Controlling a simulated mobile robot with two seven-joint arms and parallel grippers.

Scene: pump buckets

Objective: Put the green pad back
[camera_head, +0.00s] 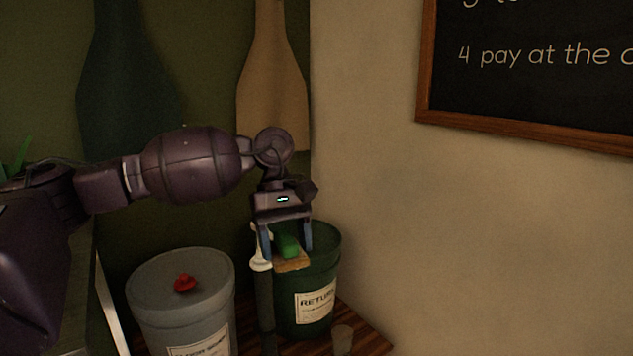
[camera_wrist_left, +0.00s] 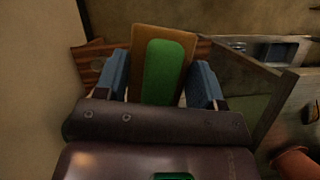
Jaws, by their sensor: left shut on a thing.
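The green pad (camera_head: 287,246) is a bright green block on a tan, board-like piece (camera_head: 291,265). My left gripper (camera_head: 286,240) points down and is shut on it, with a blue finger on either side. In the head view the pad appears over the mouth of a dark green bucket (camera_head: 318,265) labelled "RETURN…"; I cannot tell whether it is above or inside the rim. In the left wrist view the green pad (camera_wrist_left: 162,72) lies lengthwise on the tan piece (camera_wrist_left: 188,42) between the blue fingers. My right gripper is not in view.
A small cup (camera_head: 342,338) is at front right. The wall (camera_head: 480,240) closes off the right.

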